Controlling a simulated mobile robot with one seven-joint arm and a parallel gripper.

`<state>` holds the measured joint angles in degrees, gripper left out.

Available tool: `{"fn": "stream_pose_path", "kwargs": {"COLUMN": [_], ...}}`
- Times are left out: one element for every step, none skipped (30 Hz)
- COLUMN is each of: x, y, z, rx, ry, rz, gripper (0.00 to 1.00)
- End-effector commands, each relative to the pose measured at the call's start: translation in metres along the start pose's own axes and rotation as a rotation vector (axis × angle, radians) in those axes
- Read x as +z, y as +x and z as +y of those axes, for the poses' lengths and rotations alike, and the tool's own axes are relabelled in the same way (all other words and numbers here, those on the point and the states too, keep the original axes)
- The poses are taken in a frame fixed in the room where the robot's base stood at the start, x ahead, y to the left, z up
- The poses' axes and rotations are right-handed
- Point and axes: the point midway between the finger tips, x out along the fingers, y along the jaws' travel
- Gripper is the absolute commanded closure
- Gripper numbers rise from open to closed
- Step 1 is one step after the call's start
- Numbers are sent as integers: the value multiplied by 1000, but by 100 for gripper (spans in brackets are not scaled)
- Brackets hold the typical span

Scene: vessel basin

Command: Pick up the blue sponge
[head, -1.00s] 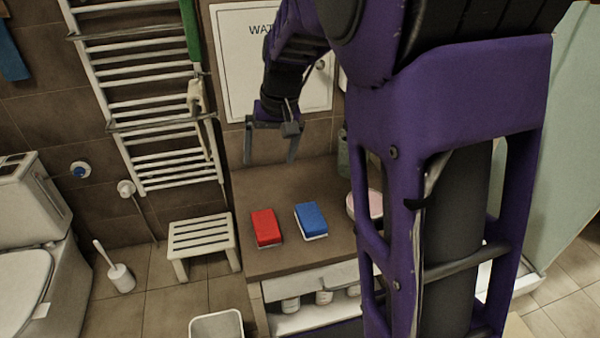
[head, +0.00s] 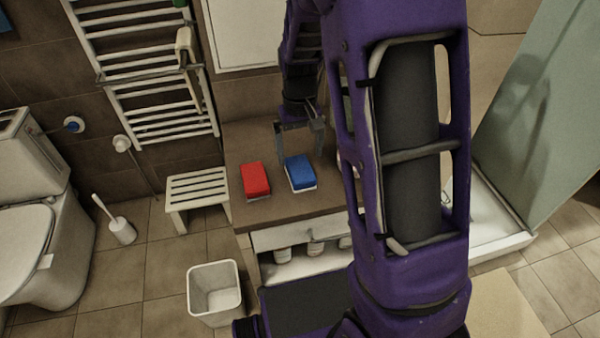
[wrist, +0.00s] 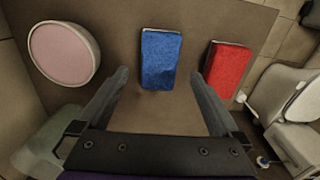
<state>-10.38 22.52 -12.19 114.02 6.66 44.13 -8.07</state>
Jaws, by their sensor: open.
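The blue sponge (head: 300,172) has a pale underside and lies flat on the brown countertop (head: 290,207), right of a red sponge (head: 255,180). My gripper (head: 300,156) is open and empty, pointing down close behind and above the blue sponge in the head view. In the wrist view the blue sponge (wrist: 160,58) lies ahead of the gap between my open fingers (wrist: 160,75), with bare countertop between it and the palm. The red sponge (wrist: 228,66) is by the tip of the right-hand finger there. The height of the fingertips above the counter is hard to tell.
A round pink-topped dish (wrist: 62,52) stands on the counter, left in the wrist view. A towel rack (head: 150,90) is on the wall behind. A white stool (head: 198,190), bin (head: 214,290) and toilet (head: 35,230) stand left of the counter.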

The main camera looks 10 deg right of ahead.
Motion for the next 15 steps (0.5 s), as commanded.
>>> {"fn": "stream_pose_path", "kwargs": {"x": [1,0,0,0,0,0,0,0,0,-1,-1,-2,-2,-2,-2], "y": [7,10,12,13,14,16,19,22,28,33,38,45,49,53,58], "z": [0,0,0,0,0,0,0,0,0,0,1,1,1,1,1], "rx": [0,1,1,1,0,0,0,0,0,0,0,1,1,0,0], "ry": [0,0,0,0,1,1,1,1,1,1,0,0,1,1,1], "rz": [-3,-2,-1,-1,-1,-1,-2,-2,-3,-4,-4,-4,-4,-3,-2], "gripper": [0,0,0,0,0,0,0,0,0,0,0,0,0,0,0]}}
